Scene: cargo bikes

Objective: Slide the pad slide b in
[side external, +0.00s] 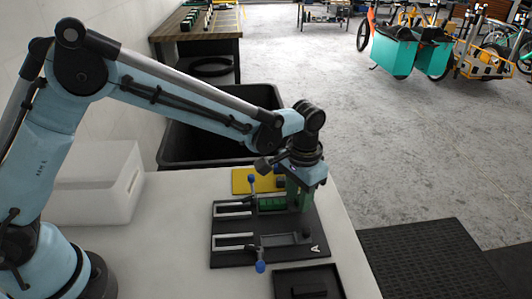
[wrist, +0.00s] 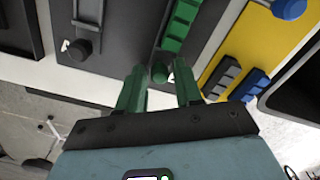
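A black fixture board (side external: 225,258) lies on the white table with two slide channels. The farther channel holds a green slide (side external: 272,203), taken as pad slide b though no B mark shows; it also appears in the wrist view (wrist: 181,22). The nearer channel has a dark slide with a dark knob (wrist: 80,49) beside a white letter A. My gripper (side external: 298,205) is low over the right end of the green slide.
A black tray (side external: 282,284) lies in front. A large black bin (side external: 190,143) is behind, and a white box (side external: 95,190) is at left.

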